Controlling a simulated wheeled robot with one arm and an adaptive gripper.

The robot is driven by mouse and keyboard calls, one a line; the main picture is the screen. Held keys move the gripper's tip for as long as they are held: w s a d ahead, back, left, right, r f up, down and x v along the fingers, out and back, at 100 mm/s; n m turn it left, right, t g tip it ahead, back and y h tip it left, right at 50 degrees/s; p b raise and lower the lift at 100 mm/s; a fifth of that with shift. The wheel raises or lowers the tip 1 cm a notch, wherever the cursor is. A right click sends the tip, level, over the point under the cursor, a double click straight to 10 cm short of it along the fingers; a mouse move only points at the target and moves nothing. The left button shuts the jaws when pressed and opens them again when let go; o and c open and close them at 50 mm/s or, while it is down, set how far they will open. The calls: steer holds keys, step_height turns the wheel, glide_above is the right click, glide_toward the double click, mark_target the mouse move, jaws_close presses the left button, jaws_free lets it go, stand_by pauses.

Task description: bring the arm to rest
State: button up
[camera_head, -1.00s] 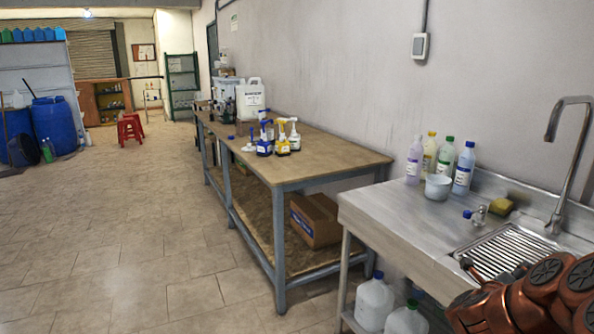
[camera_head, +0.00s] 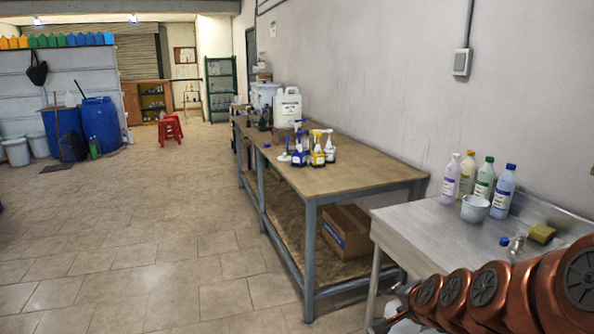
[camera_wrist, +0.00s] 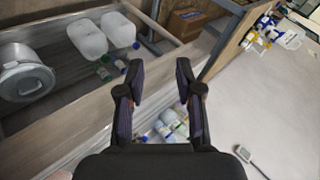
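My gripper (camera_wrist: 158,70) shows in the wrist view with its two dark fingers apart and nothing between them. Its fingertips are clear of all surfaces, as far as I can tell. Behind it, the wrist view shows white jugs (camera_wrist: 87,38), a metal pot (camera_wrist: 24,76) and small bottles, some partly hidden by the fingers. In the head view my copper-coloured arm reaches across the lower right corner, in front of the steel sink counter (camera_head: 420,232). The gripper's fingers cannot be made out there.
A wooden-topped workbench (camera_head: 352,172) with spray bottles stands along the wall. Blue drums (camera_head: 101,124) and red stools (camera_head: 170,130) are farther off. The tiled floor at left is open.

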steer(key=s+a+n+g+y+p, duration=0.1)
steer(key=s+a+n+g, duration=0.25)
steer(key=s, duration=0.45)
steer(key=s+a+n+g+p, duration=0.1)
steer(key=s+a+n+g, duration=0.2)
steer(key=s, duration=0.4)
steer(key=s+d+r+n+g+p, duration=0.1)
steer(key=s+r+n+g, duration=0.1)
steer(key=s, duration=0.7)
steer(key=s+r+n+g+h+p, duration=0.1)
steer(key=s+r+n+g, duration=0.1)
steer(key=s, duration=0.7)
steer(key=shift+s+d+n+g+h, duration=0.2)
steer(key=shift+d+n+g+h, duration=0.15)
steer(key=shift+n, duration=0.5)
steer(key=shift+d+f, duration=0.1)
